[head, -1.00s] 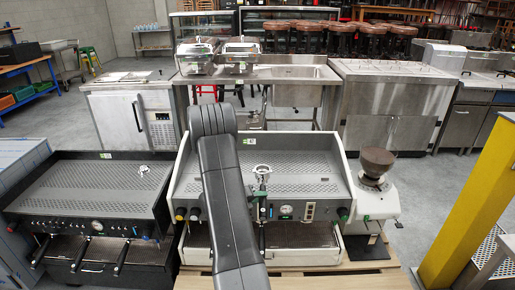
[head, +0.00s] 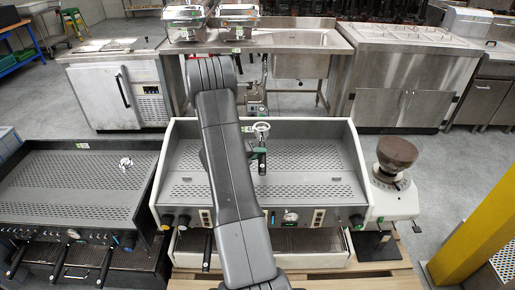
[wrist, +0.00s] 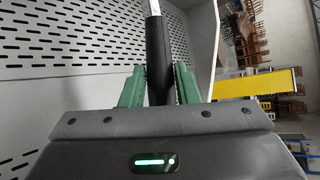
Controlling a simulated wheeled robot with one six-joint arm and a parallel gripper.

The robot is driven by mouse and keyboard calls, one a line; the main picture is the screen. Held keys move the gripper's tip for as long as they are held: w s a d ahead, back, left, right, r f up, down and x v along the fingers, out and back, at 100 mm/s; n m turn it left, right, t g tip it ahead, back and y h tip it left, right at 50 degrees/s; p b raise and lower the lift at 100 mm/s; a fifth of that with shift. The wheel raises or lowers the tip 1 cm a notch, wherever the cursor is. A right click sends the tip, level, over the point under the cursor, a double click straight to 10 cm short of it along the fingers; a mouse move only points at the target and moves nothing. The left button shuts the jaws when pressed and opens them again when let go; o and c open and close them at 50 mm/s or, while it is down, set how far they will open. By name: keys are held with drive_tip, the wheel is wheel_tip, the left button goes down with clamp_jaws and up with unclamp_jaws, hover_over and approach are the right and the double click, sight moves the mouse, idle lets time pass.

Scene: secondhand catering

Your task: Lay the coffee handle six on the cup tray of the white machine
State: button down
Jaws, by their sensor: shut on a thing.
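The white machine (head: 358,170) stands in the middle of the head view, with a grey slotted cup tray (head: 310,160) on top. My gripper (head: 257,154) is over the back half of this tray. It is shut on a coffee handle with a black grip (head: 262,163) and a round metal head (head: 262,128). In the wrist view the black grip (wrist: 158,60) stands between my green fingers, with the slotted panel behind it. I cannot tell whether the handle touches the tray. My arm hides the tray's left-middle part.
A black machine (head: 75,185) stands at the left with a small metal piece (head: 126,163) on top. A grinder with a brown hopper (head: 396,152) stands close at the right. A yellow post (head: 480,235) is farther right. A steel counter (head: 300,40) is behind. The tray's right half is clear.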

drive_tip(key=shift+s+f+b, duration=0.1)
drive_tip(key=shift+f+b, duration=2.65)
drive_tip(key=shift+f, duration=1.55)
drive_tip(key=c, duration=1)
unclamp_jaws()
drive_tip(key=shift+s+f, duration=0.1)
drive_tip(key=shift+f, duration=0.05)
drive_tip(key=b+v, duration=0.1)
drive_tip(key=v, duration=1.3)
drive_tip(key=shift+d, duration=0.1)
